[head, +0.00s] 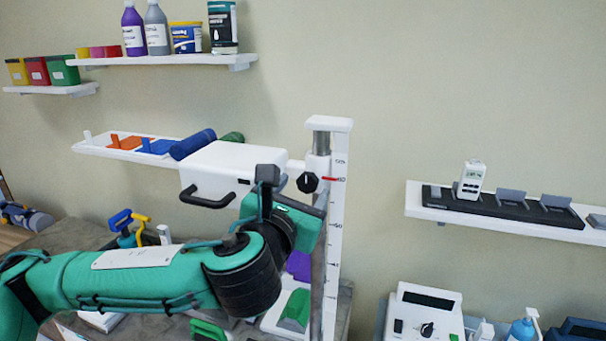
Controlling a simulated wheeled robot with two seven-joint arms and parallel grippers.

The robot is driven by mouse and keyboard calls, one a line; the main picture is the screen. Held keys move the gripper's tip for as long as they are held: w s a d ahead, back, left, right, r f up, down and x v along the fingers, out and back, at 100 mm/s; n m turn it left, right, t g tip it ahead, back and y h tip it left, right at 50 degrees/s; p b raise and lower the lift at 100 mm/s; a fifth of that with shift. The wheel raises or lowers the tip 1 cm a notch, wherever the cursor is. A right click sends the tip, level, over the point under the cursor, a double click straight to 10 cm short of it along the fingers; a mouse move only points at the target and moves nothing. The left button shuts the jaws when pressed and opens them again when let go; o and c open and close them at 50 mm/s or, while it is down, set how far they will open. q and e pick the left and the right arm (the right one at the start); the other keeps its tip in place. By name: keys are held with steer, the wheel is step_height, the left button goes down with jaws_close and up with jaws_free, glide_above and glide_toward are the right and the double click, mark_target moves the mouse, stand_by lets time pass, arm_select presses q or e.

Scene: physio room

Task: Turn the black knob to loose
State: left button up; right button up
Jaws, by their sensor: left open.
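The black knob (307,182) sits on the white collar of a sliding carriage, beside an upright white post (341,230) with a printed scale. A white line shows on the knob's face. The white box-shaped carriage head (235,168) has a black handle (207,198) at its front left. My left gripper (294,187) is open, just in front of and below the knob. One dark finger stands left of the knob; the other is hard to make out. I cannot tell whether it touches the knob. My right gripper is out of view.
A red pointer (331,179) sits against the scale. A wall shelf (500,212) at right holds a black rack. Below it stands a white device (425,312) with its own black dial. Left shelves hold bottles and bins. The wall between post and right shelf is clear.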

arm_select(q)
steer(key=shift+w+d, duration=0.2)
steer(key=shift+w, duration=0.45)
steer(key=c, duration=1)
